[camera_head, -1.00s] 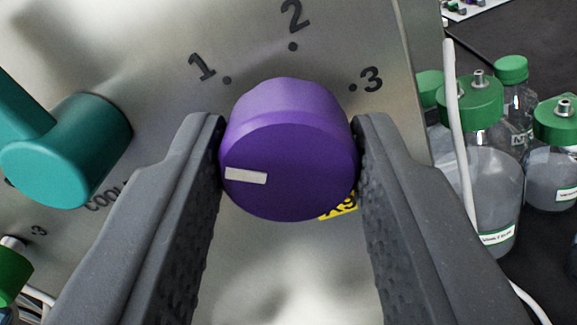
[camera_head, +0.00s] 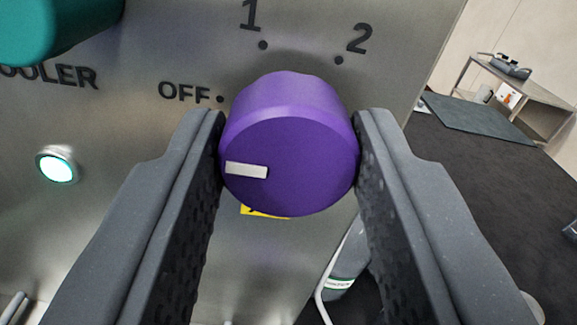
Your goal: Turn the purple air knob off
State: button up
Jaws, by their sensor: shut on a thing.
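The purple knob (camera_head: 300,150) sticks out from the metal panel in the middle of the view. My gripper (camera_head: 289,150) is shut on it, one finger on its left side and one on its right. The white mark (camera_head: 246,170) on the knob's face points left in the picture, roughly in line with the OFF dot (camera_head: 220,98). The dots for 1 (camera_head: 263,45) and 2 (camera_head: 339,60) show above the knob. The 3 mark is hidden. A yellow label (camera_head: 262,212) below is mostly covered by the knob.
A teal knob (camera_head: 60,30) is at the upper left, above the word COOLER. A lit round button (camera_head: 57,164) is on the panel below it. Right of the panel are dark floor, a mat (camera_head: 490,125) and a table (camera_head: 540,90).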

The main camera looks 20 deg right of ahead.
jog(key=shift+f, duration=0.2)
jog(key=o, duration=1)
jog(key=shift+r, duration=0.1)
jog(key=shift+s+a+r, duration=0.1)
jog(key=shift+s+a, duration=0.05)
jog(key=shift+s, duration=0.3)
jog(key=v, duration=1.2)
jog(key=shift+s, duration=0.4)
jog(key=shift+a, duration=0.1)
